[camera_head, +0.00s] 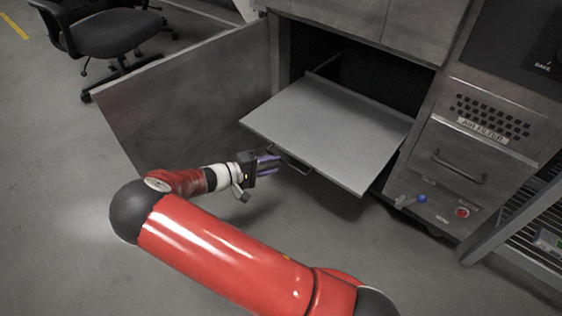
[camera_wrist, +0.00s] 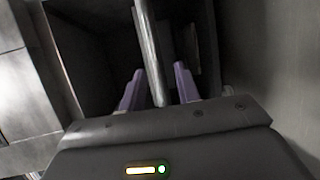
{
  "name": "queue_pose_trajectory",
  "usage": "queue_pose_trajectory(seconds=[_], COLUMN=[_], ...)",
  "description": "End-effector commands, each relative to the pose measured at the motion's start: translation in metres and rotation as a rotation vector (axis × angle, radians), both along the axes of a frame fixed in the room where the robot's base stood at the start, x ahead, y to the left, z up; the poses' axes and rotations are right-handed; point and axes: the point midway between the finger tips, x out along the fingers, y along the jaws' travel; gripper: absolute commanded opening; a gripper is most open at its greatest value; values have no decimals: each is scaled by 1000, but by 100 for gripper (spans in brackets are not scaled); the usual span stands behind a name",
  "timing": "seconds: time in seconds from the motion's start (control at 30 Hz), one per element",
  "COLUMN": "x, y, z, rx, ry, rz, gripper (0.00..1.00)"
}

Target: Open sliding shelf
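The sliding shelf (camera_head: 325,125) is a flat grey panel that sticks well out of the open lower cabinet compartment. A thin dark handle (camera_head: 291,163) is on its front edge. My gripper (camera_head: 276,165) is at the front edge, beside the left end of the handle. In the wrist view the shelf (camera_wrist: 151,50) appears as a narrow pale bar, edge-on, running between the two purple fingers of my gripper (camera_wrist: 158,85). The fingers stand apart, with gaps visible on both sides of the bar. Whether either finger touches the handle cannot be told.
The cabinet door (camera_head: 190,105) stands open to the left of the shelf. A drawer front with a handle (camera_head: 460,167) and a blue knob (camera_head: 422,198) are to the right. A black office chair (camera_head: 110,32) stands far left. The floor before the shelf is clear.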

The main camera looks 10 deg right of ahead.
Motion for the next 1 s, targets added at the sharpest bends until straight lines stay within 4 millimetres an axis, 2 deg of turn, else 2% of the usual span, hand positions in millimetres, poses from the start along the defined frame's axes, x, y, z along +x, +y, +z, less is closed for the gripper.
queue_pose_trajectory(seconds=[0.13, 0.33, 0.8, 1.0], x=[-5, -8, -8, -21], y=[21, 30, 28, 6], z=[4, 6, 7, 28], rx=[0, 0, 5, 152], ry=[0, 1, 2, 45], rz=[2, 0, -4, -108], gripper=[32, 32, 32, 32])
